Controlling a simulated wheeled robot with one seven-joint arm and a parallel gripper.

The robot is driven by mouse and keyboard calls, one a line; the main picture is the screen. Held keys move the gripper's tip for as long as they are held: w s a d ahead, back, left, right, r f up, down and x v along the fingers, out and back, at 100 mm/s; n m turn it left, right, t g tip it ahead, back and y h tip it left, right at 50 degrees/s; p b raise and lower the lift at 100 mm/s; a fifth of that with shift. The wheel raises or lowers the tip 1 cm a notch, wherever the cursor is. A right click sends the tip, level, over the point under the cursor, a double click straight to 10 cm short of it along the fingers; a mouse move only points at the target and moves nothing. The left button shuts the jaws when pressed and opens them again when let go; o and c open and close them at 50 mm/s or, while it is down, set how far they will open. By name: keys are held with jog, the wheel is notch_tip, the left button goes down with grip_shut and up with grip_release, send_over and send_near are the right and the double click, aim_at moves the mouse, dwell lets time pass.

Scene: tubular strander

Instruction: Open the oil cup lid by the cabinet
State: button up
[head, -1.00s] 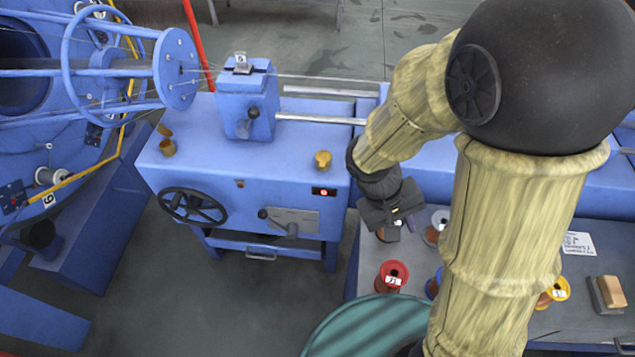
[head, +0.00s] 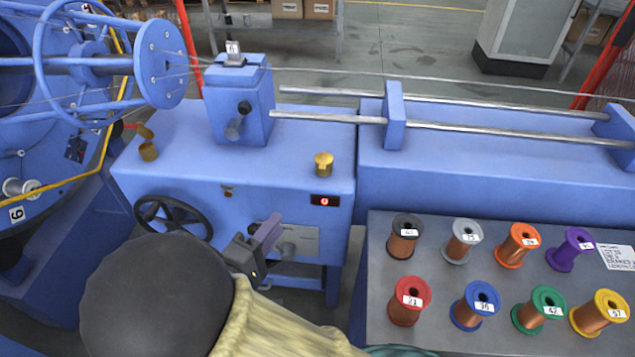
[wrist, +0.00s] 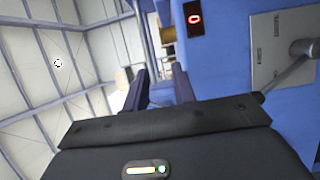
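Two brass oil cups stand on top of the blue machine housing in the head view. The right oil cup (head: 323,166) has its lid (head: 323,157) down on it. The left oil cup (head: 148,152) has its lid (head: 145,132) tipped up at the back. My gripper (head: 267,232) is in front of the housing, left of and lower in the picture than the right cup, and apart from both. In the wrist view my gripper (wrist: 159,85) has its two dark purple fingers apart with nothing between them.
A black handwheel (head: 173,217) and a lever plate (head: 300,240) are on the housing front, close to my gripper. A red-lit display (head: 324,200) sits below the right cup. Several spools stand on the grey table (head: 385,290) at right. A grey cabinet (head: 524,30) stands far back.

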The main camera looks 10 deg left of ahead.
aim_at(321, 169)
jog(key=shift+w+d, duration=0.1)
jog(key=x, duration=1.7)
jog(key=shift+w+b, duration=0.15)
jog(key=shift+b, duration=0.25)
jog(key=shift+r, duration=0.1)
grip_shut()
